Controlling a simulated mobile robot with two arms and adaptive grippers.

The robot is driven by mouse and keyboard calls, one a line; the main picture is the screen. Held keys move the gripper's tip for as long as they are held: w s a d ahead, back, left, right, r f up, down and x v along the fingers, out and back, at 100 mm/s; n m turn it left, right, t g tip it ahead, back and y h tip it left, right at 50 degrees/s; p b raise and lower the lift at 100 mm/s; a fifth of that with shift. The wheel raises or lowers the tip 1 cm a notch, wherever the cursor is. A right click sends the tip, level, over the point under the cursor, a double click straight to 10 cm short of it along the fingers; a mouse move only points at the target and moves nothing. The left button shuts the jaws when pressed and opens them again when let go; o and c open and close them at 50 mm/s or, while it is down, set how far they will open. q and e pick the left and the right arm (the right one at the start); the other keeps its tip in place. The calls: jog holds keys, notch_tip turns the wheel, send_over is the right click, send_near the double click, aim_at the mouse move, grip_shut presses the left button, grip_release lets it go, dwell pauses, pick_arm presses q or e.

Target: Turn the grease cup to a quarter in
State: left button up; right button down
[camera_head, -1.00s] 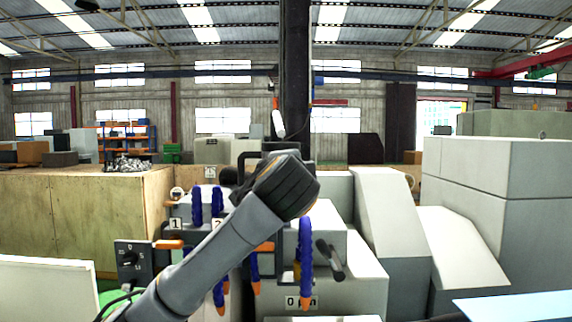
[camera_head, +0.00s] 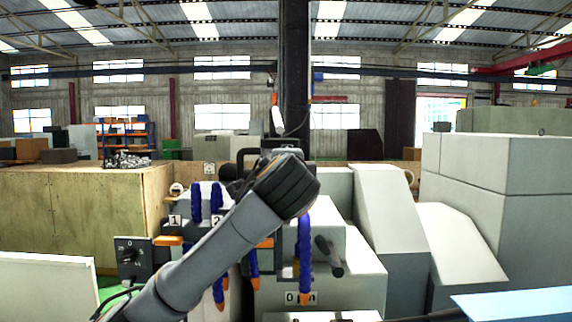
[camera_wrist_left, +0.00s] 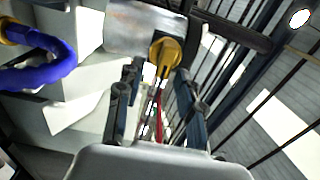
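In the left wrist view, a brass-yellow rounded cap with a narrow stem, which looks like the grease cup (camera_wrist_left: 165,55), is just beyond my left gripper (camera_wrist_left: 158,82). The gripper's two dark fingers are apart, one on each side of the line to the cup. I cannot tell whether either finger touches it. In the head view, my left arm crosses the machine's front, and its wrist hides the cup and most of the gripper. My right gripper is not in view.
Blue coolant hoses with orange tips (camera_head: 305,250) hang at the machine front; one (camera_wrist_left: 45,60) shows left in the wrist view. A dark handle (camera_head: 328,255) sticks out right of them. A switch box (camera_head: 132,262) stands left of my arm. Grey covers (camera_head: 390,220) rise at right.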

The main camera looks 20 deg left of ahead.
pick_arm(q)
jog(key=v, duration=1.2)
dwell(0.3)
